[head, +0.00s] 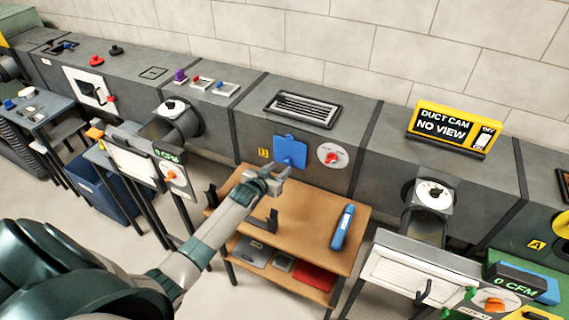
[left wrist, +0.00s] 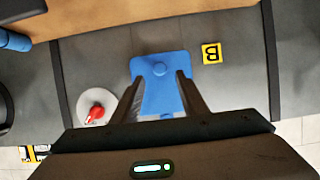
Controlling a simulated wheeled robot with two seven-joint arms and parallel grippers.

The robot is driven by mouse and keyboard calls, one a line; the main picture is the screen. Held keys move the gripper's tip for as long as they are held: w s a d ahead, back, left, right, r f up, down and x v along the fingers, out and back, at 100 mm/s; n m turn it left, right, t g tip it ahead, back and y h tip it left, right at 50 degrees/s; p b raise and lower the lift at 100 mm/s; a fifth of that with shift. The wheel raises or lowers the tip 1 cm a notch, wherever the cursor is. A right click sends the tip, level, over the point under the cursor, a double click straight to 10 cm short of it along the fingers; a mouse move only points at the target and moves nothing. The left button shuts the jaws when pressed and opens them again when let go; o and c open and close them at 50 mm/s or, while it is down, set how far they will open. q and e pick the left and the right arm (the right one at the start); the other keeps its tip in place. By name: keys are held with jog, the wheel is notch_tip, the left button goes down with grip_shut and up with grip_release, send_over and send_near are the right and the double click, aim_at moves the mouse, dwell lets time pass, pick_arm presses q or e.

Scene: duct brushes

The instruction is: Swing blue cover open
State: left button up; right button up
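The blue cover (head: 290,150) is a flat flap on the front face of the grey duct, above the wooden table. It lies flat against the duct and looks closed. My left gripper (head: 278,172) is in front of the cover. In the left wrist view its two fingers (left wrist: 159,76) are apart, overlapping the cover's sides, with nothing held. I cannot tell whether they touch it. My right gripper is not in view.
A round plate with a red knob (head: 332,154) sits right of the cover; a yellow label (head: 264,153) sits left. The wooden table (head: 310,205) below carries a blue tool (head: 343,227) and a black bracket. A vent grille (head: 302,109) is on the duct's top.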

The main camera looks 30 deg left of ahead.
aim_at(286, 163)
pick_arm(q)
jog(key=shift+x, duration=2.75)
grip_shut()
